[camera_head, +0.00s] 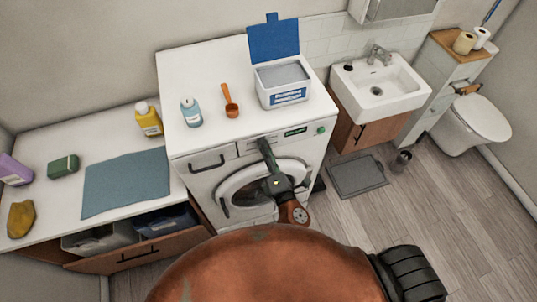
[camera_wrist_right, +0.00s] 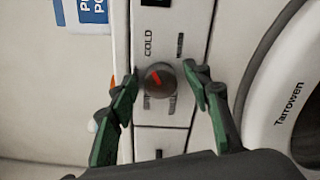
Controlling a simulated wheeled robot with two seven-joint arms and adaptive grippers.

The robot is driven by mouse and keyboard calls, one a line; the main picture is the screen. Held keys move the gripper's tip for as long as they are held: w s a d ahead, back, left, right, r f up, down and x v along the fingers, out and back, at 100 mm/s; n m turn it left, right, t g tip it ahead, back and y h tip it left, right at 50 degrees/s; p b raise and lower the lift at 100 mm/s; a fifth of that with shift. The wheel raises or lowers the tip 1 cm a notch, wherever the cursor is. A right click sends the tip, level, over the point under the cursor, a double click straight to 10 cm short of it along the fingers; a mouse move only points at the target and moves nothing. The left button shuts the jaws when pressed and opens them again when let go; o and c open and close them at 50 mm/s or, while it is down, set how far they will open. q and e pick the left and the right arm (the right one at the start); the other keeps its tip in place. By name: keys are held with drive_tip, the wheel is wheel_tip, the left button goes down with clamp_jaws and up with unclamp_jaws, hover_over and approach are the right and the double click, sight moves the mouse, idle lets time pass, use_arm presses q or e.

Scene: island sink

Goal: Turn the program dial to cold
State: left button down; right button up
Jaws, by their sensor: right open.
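The program dial (camera_wrist_right: 160,79) is a dark round knob with a red mark on the washing machine's white panel (camera_wrist_right: 170,20). The word COLD (camera_wrist_right: 148,43) is printed above and left of it in the right wrist view; other labels around it are too blurred to read. The red mark appears slanted toward the upper left. My right gripper (camera_wrist_right: 160,76) is open, its green-and-dark fingers on either side of the dial; contact cannot be told. In the head view my right gripper (camera_head: 264,143) reaches the front panel of the washing machine (camera_head: 215,185) and hides the dial.
The round door (camera_head: 240,190) is below the panel. A drawer handle (camera_head: 207,163) is at the panel's left. A sink (camera_head: 376,85) stands right.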

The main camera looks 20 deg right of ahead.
drive_tip(key=s, duration=1.2)
drive_tip(key=shift+d, duration=0.15)
drive_tip(key=shift+w, duration=0.1)
drive_tip(key=s+d+f+m+g+b, duration=0.1)
drive_tip(key=s+d+f+m+g, duration=0.15)
drive_tip(key=f, duration=1.35)
drive_tip(key=s+d+f+m+g, duration=0.1)
drive_tip(key=d+f+m+g, duration=0.25)
drive_tip(key=f, duration=1.15)
drive_tip(key=s+d+f+m+g+b, duration=0.1)
drive_tip(key=d+f+m+g, duration=0.25)
drive_tip(key=f, duration=1.25)
drive_tip(key=s+d+f+m+g+h, duration=0.1)
drive_tip(key=s+d+f+m+g, duration=0.15)
drive_tip(key=s+f, duration=0.6)
drive_tip(key=s+d+f+m+g, duration=0.2)
drive_tip(key=s+d+f+m, duration=0.15)
drive_tip(key=s+f, duration=0.45)
drive_tip(key=s+d+f+m+g, duration=0.1)
drive_tip(key=s+f+m, duration=0.1)
drive_tip(key=s+f, duration=0.2)
drive_tip(key=s+d+f+m+g+b, duration=0.1)
drive_tip(key=s+f, duration=0.4)
drive_tip(key=s, duration=0.5)
drive_tip(key=shift+d+m+g, duration=0.5)
drive_tip(key=shift+d+m, duration=0.25)
drive_tip(key=shift+m, duration=0.4)
drive_tip(key=shift+c, duration=0.4)
